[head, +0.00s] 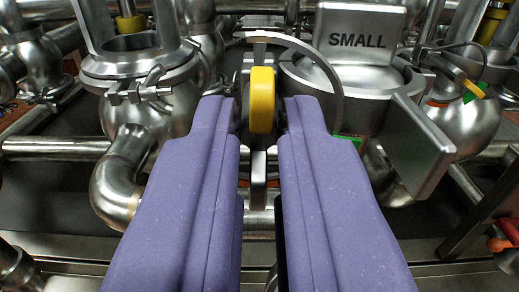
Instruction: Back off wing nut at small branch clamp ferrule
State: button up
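A yellow wing nut (262,100) stands edge-on in the middle of the head view. My gripper (260,116) has its two purple fingers on either side of it, with a narrow gap showing at each side. The gripper looks open, straddling the nut without visible contact. A curved steel clamp band (318,60) arcs from behind the nut to the right. A steel plate marked SMALL (360,36) stands upright behind the band. My fingers hide the lower part of the clamp area.
A square steel plate (412,146) juts out right of my fingers. A clamped steel pipe fitting (140,70) stands at the left, with a curved pipe (118,185) below. Horizontal pipes cross behind the fingers. An orange-red handle (502,243) is at the lower right.

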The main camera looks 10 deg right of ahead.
jog(key=shift+o, duration=1.4)
jog(key=p+v, duration=0.2)
jog(key=v, duration=0.6)
jog(key=shift+f, duration=0.1)
